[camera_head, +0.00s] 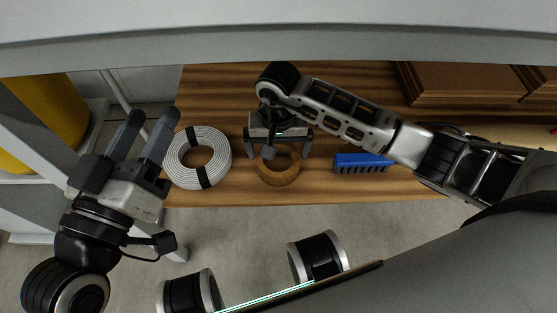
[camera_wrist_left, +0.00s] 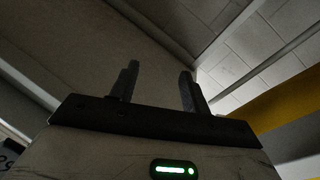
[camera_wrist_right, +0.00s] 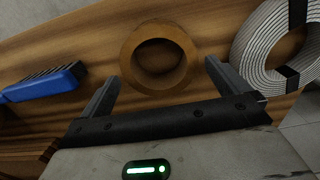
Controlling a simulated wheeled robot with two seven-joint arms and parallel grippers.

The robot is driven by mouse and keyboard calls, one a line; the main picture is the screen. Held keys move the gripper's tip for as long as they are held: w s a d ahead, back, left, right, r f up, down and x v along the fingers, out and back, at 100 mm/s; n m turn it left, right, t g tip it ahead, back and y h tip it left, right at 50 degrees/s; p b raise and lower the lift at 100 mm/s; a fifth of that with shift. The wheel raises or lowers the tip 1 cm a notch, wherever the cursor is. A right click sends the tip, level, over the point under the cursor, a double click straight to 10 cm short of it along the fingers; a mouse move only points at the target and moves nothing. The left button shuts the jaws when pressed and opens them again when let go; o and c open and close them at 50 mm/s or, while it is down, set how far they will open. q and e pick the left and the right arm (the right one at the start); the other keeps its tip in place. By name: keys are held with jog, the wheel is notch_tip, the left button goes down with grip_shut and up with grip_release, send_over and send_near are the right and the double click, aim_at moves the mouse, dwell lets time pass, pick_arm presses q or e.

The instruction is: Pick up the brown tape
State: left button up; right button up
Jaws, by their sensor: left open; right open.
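The brown tape (camera_head: 279,172) is a roll lying flat on the wooden table, near its front edge. In the right wrist view the brown tape (camera_wrist_right: 136,64) lies just beyond and between the fingertips, with its hole showing. My right gripper (camera_head: 279,150) is open over the back part of the roll, and the gripper hides some of it. The right wrist view shows its two fingers (camera_wrist_right: 160,85) apart with nothing between them. My left gripper (camera_head: 148,130) is open and empty, left of the table and away from the tape. Its fingers also show in the left wrist view (camera_wrist_left: 157,85).
A white coil with black bands (camera_head: 181,177) lies left of the tape. A blue brush (camera_head: 345,161) lies to its right. Brown boxes (camera_head: 460,82) stand at the back right of the table (camera_head: 225,90). A grey beam (camera_head: 270,45) crosses above. A yellow cylinder (camera_head: 50,105) is at the left.

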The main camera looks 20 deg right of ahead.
aim_at(279, 168)
notch_tip(279, 168, down, 4)
jog(key=shift+s+f+b, duration=0.1)
jog(key=shift+b, duration=1)
jog(key=shift+f, duration=0.35)
jog(key=c, duration=0.7)
pick_arm(q)
jog(key=r+m+t, duration=0.1)
jog(key=r+m+t+h, duration=0.1)
jog(key=r, duration=0.1)
jog(key=r+m+h, duration=0.1)
jog(key=m, duration=0.1)
jog(key=shift+w+a+r+t, duration=0.25)
jog(key=shift+w+r+t, duration=0.1)
jog(key=shift+w+t, duration=0.05)
pick_arm(e)
jog(key=shift+c, duration=0.2)
pick_arm(q)
jog(key=shift+r, duration=0.1)
pick_arm(e)
jog(key=shift+r, duration=0.15)
